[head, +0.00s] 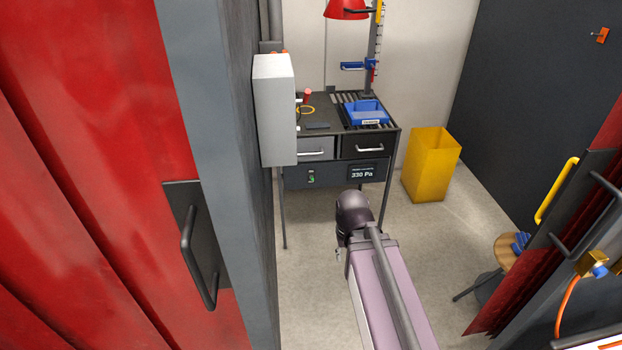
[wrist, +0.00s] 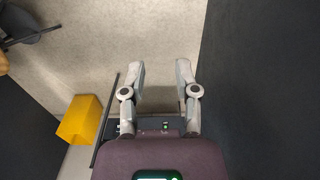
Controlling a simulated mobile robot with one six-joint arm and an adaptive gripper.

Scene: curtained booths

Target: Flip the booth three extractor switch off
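The extractor switch (head: 311,177) is a small green-and-white piece on the dark front panel (head: 335,174) of the bench, below the left drawer. At this size I cannot tell its lever position. A small green spot, probably the same switch (wrist: 166,126), shows in the wrist view just above my gripper's body. My gripper (wrist: 160,68) is open and empty, its two fingers well apart over the pale floor and touching nothing. In the head view my arm reaches toward the bench, and its own links hide the gripper.
A pressure display (head: 364,173) reading 330 Pa is right of the switch. A grey box (head: 274,110) juts out at the left partition. A yellow bin (head: 431,165) stands right of the bench. Red curtains (head: 90,120) flank the opening. A stool (head: 508,252) stands at right.

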